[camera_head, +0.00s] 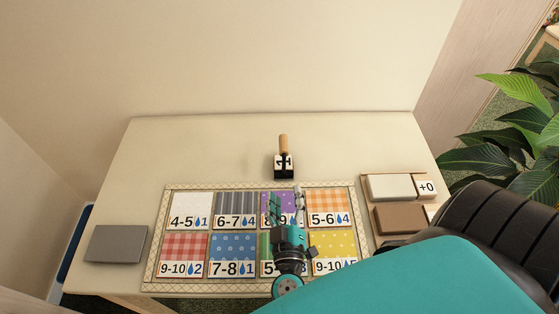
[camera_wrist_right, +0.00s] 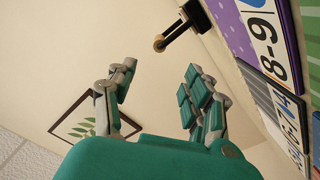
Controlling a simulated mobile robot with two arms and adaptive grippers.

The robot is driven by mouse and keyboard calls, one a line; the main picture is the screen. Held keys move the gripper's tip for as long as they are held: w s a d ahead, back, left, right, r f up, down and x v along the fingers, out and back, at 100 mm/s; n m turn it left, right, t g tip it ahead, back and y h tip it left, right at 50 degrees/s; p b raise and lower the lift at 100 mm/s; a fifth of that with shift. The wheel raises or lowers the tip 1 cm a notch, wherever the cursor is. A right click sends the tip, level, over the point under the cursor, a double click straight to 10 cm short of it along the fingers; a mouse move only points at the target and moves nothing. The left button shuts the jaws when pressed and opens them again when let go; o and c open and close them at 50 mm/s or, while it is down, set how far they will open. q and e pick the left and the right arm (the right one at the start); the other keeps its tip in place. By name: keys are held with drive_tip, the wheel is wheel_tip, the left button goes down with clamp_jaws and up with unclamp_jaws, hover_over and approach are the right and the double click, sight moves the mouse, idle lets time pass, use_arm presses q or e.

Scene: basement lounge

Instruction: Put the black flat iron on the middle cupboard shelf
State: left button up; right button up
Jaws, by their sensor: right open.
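The black flat iron (camera_head: 284,172) stands on the pale table beyond the back edge of the patterned board, its wooden handle pointing to the back. In the right wrist view, the iron (camera_wrist_right: 194,16) shows at the top, its round wooden handle end towards the gripper. My right gripper (camera_head: 286,203) is open and empty, over the board on the near side of the iron and apart from it. Its spread fingers (camera_wrist_right: 158,76) also show in the right wrist view. The cupboard and its middle shelf are not in view. My left gripper is not in view.
The board (camera_head: 350,195) holds several coloured number cards. A grey flat piece (camera_head: 116,244) lies at the left table corner. A tray with white (camera_head: 390,186) and brown cards (camera_head: 398,219) lies at the right. A plant (camera_head: 510,135) stands beyond. The table's back left is clear.

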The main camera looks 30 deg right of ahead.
sight(283, 145)
drive_tip(key=x, duration=1.7)
drive_tip(key=shift+a, duration=0.1)
clamp_jaws()
drive_tip(key=shift+r, duration=0.15)
